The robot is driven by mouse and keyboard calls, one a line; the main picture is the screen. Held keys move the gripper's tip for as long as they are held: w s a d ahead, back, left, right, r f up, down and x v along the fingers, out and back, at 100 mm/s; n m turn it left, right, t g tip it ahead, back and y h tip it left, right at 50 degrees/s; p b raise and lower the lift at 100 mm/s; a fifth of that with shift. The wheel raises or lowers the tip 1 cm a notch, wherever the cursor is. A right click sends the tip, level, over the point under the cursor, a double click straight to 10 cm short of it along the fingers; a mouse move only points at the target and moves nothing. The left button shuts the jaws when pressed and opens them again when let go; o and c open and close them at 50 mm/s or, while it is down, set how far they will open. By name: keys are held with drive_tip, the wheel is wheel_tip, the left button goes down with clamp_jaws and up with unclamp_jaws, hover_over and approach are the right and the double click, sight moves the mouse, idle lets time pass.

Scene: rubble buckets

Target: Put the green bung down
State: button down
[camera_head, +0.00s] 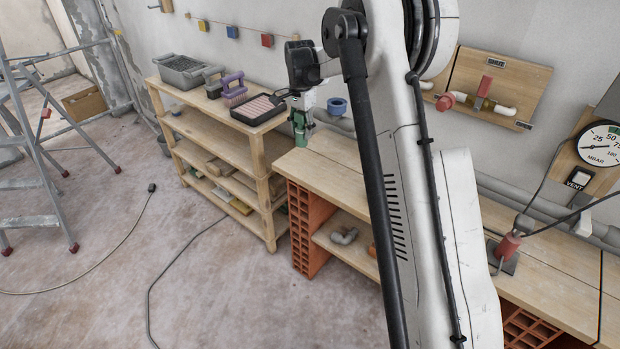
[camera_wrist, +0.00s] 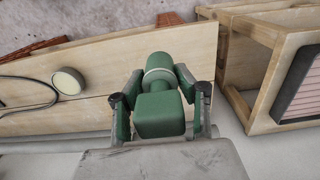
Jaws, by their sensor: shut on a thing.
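The green bung (camera_wrist: 160,113) is a thick green plug with a pale ring around it. In the wrist view it sits between the fingers of my gripper (camera_wrist: 161,92), which are shut on it from both sides. In the head view my gripper (camera_head: 301,112) is small, above the far left end of the wooden workbench (camera_head: 330,160), and the bung (camera_head: 300,127) shows only as a small green patch. The bench top (camera_wrist: 95,75) is also behind the bung in the wrist view. I cannot tell whether the bung touches the bench.
A shelf unit (camera_head: 215,130) stands left of the bench, holding a grey tub (camera_head: 182,70), a purple-handled brush (camera_head: 233,88) and a black tray (camera_head: 257,110). A blue ring (camera_head: 337,106) is by the wall. A stepladder (camera_head: 35,150) stands far left. A round pale object (camera_wrist: 68,81) lies on the bench.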

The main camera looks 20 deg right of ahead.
sight(299, 143)
drive_tip(key=s+a+f+b, duration=0.1)
drive_tip(key=s+a+f, duration=0.1)
drive_tip(key=shift+s+a, duration=0.25)
drive_tip(key=shift+s, duration=0.1)
drive_tip(key=shift+d+f, duration=0.2)
drive_tip(key=shift+f, duration=0.05)
drive_tip(key=d+f, duration=0.2)
drive_tip(key=d, duration=0.1)
drive_tip(key=w+d+f+b, duration=0.1)
drive_tip(key=d+f, duration=0.1)
drive_tip(key=d, duration=0.2)
drive_tip(key=w+d+f, duration=0.1)
drive_tip(key=d+f, duration=0.1)
drive_tip(key=d, duration=0.1)
drive_tip(key=shift+w+d+f+b, duration=0.2)
drive_tip(key=shift+d+f+b, duration=0.1)
drive_tip(key=shift+d, duration=0.1)
drive_tip(key=shift+f+b, duration=0.3)
drive_tip(key=shift+f, duration=1.65)
drive_tip(key=shift+f, duration=0.2)
drive_tip(key=c, duration=1.3)
unclamp_jaws()
drive_tip(key=shift+o, duration=0.2)
